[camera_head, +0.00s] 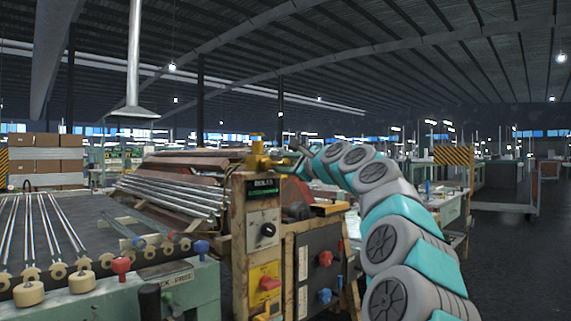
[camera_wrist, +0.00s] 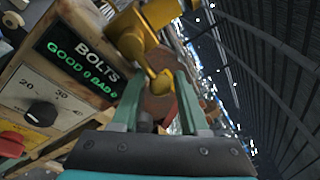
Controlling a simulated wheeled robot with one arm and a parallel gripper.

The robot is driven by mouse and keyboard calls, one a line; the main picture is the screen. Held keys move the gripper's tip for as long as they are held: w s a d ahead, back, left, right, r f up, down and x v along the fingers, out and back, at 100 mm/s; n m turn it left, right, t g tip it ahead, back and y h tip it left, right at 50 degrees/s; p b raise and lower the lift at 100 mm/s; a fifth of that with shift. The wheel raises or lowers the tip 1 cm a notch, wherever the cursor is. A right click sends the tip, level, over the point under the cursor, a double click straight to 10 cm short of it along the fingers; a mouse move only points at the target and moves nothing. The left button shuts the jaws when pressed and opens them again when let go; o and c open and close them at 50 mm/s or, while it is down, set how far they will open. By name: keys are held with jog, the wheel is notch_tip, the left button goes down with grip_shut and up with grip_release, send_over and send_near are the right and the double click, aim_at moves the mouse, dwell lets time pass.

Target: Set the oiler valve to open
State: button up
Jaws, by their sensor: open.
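The yellow oiler valve (camera_head: 259,158) stands on top of the machine's wooden post in the head view. In the wrist view its yellow body (camera_wrist: 132,34) fills the top centre, and a yellow lever with a rounded end (camera_wrist: 160,82) points down toward me. My gripper (camera_wrist: 158,76) is open, with its two teal fingers on either side of the lever's end. I cannot tell whether either finger touches it. In the head view my gripper (camera_head: 297,149) is small and partly hidden, just right of the valve.
Below the valve is a green-lit BOLTS counter (camera_head: 263,189), with a black dial (camera_head: 267,230) and a red switch (camera_head: 269,283) beneath. Red and blue knobs (camera_head: 325,258) sit on a dark panel below my arm.

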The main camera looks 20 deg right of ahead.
jog(key=shift+c, duration=0.3)
grip_shut()
